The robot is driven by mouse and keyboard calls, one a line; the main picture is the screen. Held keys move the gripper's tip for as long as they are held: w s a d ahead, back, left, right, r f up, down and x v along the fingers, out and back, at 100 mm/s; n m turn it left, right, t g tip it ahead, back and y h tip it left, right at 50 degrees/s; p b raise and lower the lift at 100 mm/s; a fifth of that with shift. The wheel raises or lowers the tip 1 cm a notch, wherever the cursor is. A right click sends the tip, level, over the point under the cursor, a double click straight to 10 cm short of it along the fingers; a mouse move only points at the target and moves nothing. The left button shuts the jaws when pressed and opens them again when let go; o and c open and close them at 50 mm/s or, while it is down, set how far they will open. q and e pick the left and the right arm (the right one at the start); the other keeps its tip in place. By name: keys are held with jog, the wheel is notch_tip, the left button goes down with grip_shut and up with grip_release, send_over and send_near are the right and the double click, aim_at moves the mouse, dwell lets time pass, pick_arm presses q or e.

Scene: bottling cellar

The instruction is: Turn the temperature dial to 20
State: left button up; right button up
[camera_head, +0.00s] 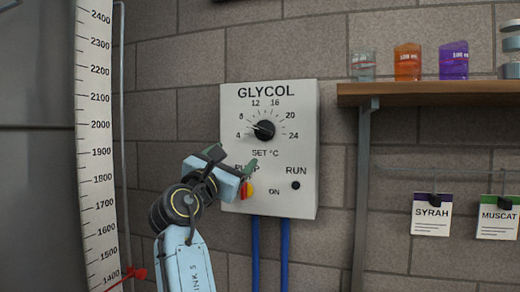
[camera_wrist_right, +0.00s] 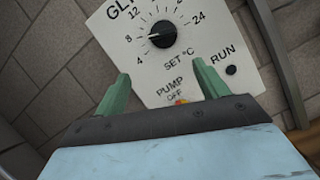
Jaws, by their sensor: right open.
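The black temperature dial (camera_head: 264,130) sits on the white GLYCOL control box (camera_head: 303,150) on the wall. Its white pointer is toward the left, between the 4 and 8 marks. The 20 mark is at the dial's upper right. The dial (camera_wrist_right: 162,34) also shows whole in the right wrist view, beyond my fingertips. My right gripper (camera_head: 233,160) is open and empty, below and left of the dial in the head view, its green fingers apart from the dial. It also shows in the wrist view (camera_wrist_right: 160,72). My left gripper is not in view.
A red and yellow pump switch (camera_head: 247,190) is partly hidden by my right gripper. A dark RUN lamp (camera_head: 296,185) is to its right. Blue pipes (camera_head: 285,250) run down below the box. A wooden shelf (camera_head: 430,98) with beakers is on the right, above hanging labels. A tall scale (camera_head: 95,140) stands left.

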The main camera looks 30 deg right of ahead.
aim_at(261, 131)
jog(key=shift+g+h, duration=0.3)
jog(key=x, duration=0.4)
jog(key=p+x, duration=0.1)
jog(key=x, duration=0.4)
jog(key=s+r+x, duration=0.1)
jog(key=x, duration=0.3)
jog(key=shift+d+r+p, duration=0.2)
jog(key=shift+d+p, duration=0.15)
jog(key=shift+p, duration=0.05)
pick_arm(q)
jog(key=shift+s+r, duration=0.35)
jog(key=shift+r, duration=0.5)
pick_arm(e)
jog(key=shift+c, duration=0.2)
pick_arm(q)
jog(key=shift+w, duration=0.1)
pick_arm(e)
jog(key=shift+w, duration=0.1)
jog(key=c, duration=0.9)
